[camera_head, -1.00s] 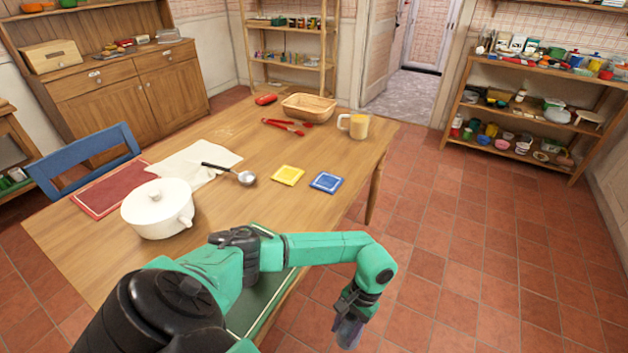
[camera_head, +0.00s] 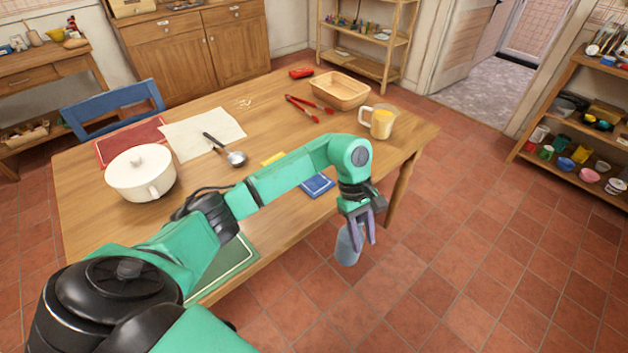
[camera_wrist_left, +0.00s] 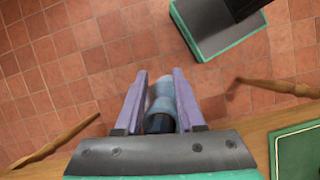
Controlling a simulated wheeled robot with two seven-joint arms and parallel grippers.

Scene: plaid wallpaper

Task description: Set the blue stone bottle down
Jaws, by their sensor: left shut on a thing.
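The blue stone bottle (camera_head: 347,247) is a grey-blue bottle held in my left gripper (camera_head: 359,230). The gripper points down and is shut on it. The bottle hangs in front of the table's near right edge, with the floor below it. In the left wrist view the bottle (camera_wrist_left: 162,100) lies between the two purple fingers, over the red floor tiles. The wooden table (camera_head: 275,122) is behind it in the head view. My right gripper is not in view.
On the table are a white pot (camera_head: 140,174), a ladle (camera_head: 236,158), a blue coaster (camera_head: 318,185), a glass mug of yellow drink (camera_head: 381,122), red tongs (camera_head: 302,107) and a wooden basket (camera_head: 340,90). A green mat (camera_head: 228,268) lies at the near edge, partly behind my arm.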

